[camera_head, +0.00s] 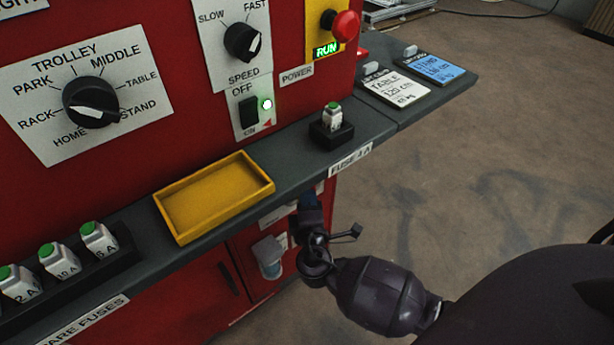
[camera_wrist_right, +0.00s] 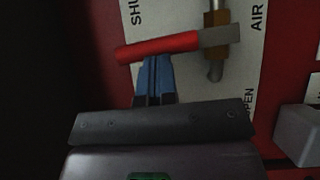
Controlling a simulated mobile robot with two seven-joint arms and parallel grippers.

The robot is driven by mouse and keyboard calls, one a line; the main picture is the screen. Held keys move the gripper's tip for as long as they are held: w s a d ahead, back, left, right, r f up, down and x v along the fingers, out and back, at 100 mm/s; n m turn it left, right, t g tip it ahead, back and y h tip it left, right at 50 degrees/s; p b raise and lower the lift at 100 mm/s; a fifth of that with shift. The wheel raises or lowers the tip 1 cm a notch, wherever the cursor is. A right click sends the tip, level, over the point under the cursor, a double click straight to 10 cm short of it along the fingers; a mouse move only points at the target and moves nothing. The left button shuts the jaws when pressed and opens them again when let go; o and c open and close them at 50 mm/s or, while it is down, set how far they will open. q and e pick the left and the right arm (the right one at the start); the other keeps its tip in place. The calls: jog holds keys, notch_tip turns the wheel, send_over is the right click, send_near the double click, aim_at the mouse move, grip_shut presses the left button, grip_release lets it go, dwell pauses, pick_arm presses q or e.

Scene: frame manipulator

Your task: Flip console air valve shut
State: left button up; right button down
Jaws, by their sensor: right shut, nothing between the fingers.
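The air valve shows in the right wrist view, with a red lever (camera_wrist_right: 158,47) on a grey end and a brass-coloured body (camera_wrist_right: 215,18). It sits on a white plate (camera_wrist_right: 185,85) with sideways lettering: AIR at right, part of SHUT at upper left, part of OPEN at lower right. The lever lies across the picture, tilted slightly. My right gripper (camera_wrist_right: 155,62) is shut and empty, its blue fingertips right at the lever's lower edge. I cannot tell whether they touch. In the head view the right gripper (camera_head: 308,203) is below the console shelf, partly hidden; the valve is hidden there.
The grey shelf (camera_head: 375,128) overhangs my right gripper. It carries a yellow tray (camera_head: 215,197), a fuse in a black holder (camera_head: 332,128) and spare fuses (camera_head: 95,238). A pale cup-like item (camera_head: 268,257) is on the red front left of the gripper. Floor at right is clear.

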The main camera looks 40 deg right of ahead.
jog(key=shift+w+d+r+m, duration=0.1)
jog(key=shift+d+r+m, duration=0.2)
jog(key=shift+m, duration=0.1)
jog(key=shift+a+f, duration=0.15)
dwell(0.4)
